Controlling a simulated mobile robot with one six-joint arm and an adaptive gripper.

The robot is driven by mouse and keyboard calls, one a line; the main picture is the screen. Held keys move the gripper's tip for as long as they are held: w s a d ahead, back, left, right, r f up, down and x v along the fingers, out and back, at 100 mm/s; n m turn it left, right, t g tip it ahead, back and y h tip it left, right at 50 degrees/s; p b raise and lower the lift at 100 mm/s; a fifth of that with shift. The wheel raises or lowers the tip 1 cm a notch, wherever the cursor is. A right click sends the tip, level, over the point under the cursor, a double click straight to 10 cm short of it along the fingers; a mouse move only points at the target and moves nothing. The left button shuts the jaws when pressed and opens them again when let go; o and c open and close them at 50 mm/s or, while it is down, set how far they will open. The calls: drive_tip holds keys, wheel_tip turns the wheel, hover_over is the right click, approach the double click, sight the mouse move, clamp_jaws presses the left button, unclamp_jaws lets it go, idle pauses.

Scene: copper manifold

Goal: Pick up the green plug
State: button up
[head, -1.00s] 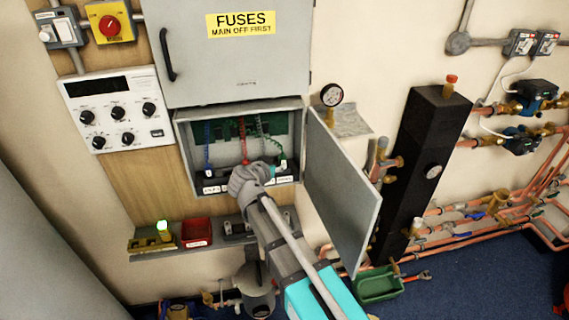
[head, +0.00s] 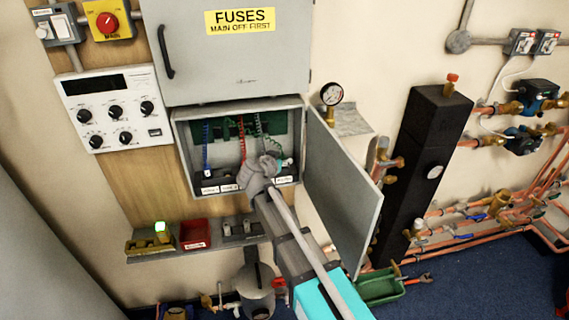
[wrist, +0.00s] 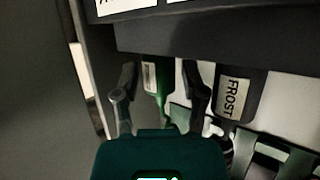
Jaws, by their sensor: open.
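My gripper (head: 262,168) is at the open fuse box, in front of the lower middle-right of its opening. In the wrist view my gripper (wrist: 163,82) is open, with one dark finger on each side of a slim green piece (wrist: 162,82) bearing a small pale label. This looks like the green plug or its lead; I cannot tell whether a finger touches it. In the head view a green coiled lead (head: 261,125) hangs inside the box, and my gripper hides part of the area below it.
A black part labelled FROST (wrist: 235,95) stands close to the right finger. The grey box door (head: 342,190) is swung open at right, near my arm. Blue (head: 205,145) and red (head: 241,130) coiled leads hang to the left. A shelf with a red tray (head: 195,234) is below.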

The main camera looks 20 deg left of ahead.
clamp_jaws()
idle(0.3)
drive_tip(key=shift+r, duration=0.15)
wheel_tip(320, 180, up, 3)
drive_tip(key=p, duration=0.3)
drive_tip(key=s+d+r+p, duration=0.2)
drive_tip(key=s+r+p, duration=0.7)
drive_tip(key=s, duration=0.5)
drive_tip(key=shift+r+p, duration=0.35)
drive_tip(key=shift+p, duration=0.15)
